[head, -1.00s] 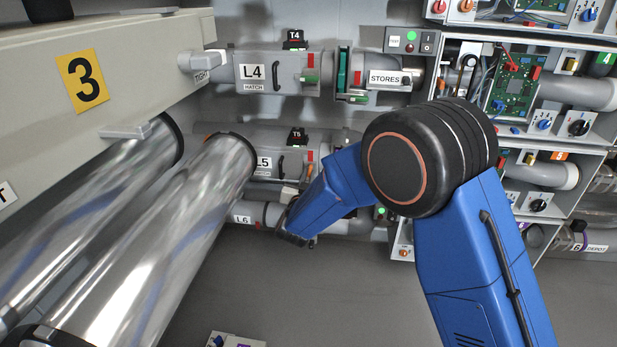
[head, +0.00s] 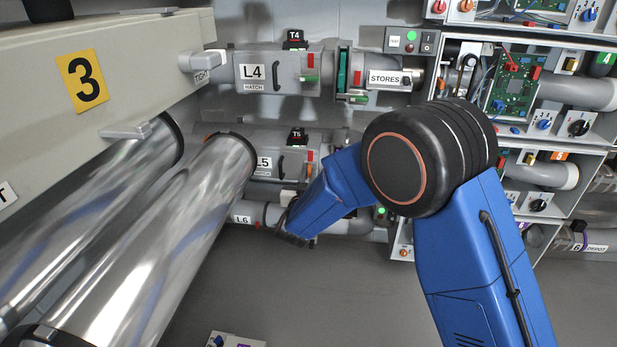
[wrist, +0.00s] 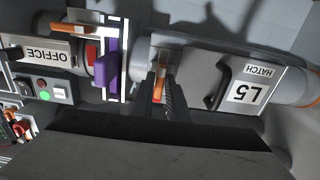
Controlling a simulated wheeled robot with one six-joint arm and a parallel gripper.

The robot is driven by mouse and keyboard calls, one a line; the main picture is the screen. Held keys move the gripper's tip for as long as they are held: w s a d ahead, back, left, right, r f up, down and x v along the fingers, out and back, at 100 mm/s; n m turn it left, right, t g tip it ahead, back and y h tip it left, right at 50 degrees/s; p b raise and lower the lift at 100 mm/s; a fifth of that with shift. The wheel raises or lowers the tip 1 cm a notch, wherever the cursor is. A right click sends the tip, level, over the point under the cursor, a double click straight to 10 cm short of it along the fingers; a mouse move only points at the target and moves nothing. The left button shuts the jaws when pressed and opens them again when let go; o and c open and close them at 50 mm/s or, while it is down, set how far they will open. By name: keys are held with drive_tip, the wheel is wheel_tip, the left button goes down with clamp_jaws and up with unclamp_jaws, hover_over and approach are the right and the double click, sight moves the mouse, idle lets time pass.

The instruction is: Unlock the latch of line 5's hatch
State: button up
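Line 5's hatch is the grey pipe section with the L5 label (head: 264,166) and a black handle (head: 281,166). In the wrist view it appears upside down, with its label (wrist: 252,92) and black handle (wrist: 218,86) at right. An orange latch lever (wrist: 159,84) stands at the hatch's end. My gripper (wrist: 162,84) is at this lever, with one dark finger on either side of it. I cannot tell whether the fingers touch it. In the head view my blue arm hides much of this place.
A purple flange (wrist: 109,65) and an OFFICE pipe label (wrist: 45,58) lie left of the gripper in the wrist view. The L4 hatch (head: 262,72) is above, and line L6 (head: 242,217) below. Large shiny tubes (head: 160,240) fill the left.

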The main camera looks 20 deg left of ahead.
drive_tip(key=shift+o, duration=1.1)
drive_tip(key=shift+s, duration=0.15)
drive_tip(key=v, duration=1.7)
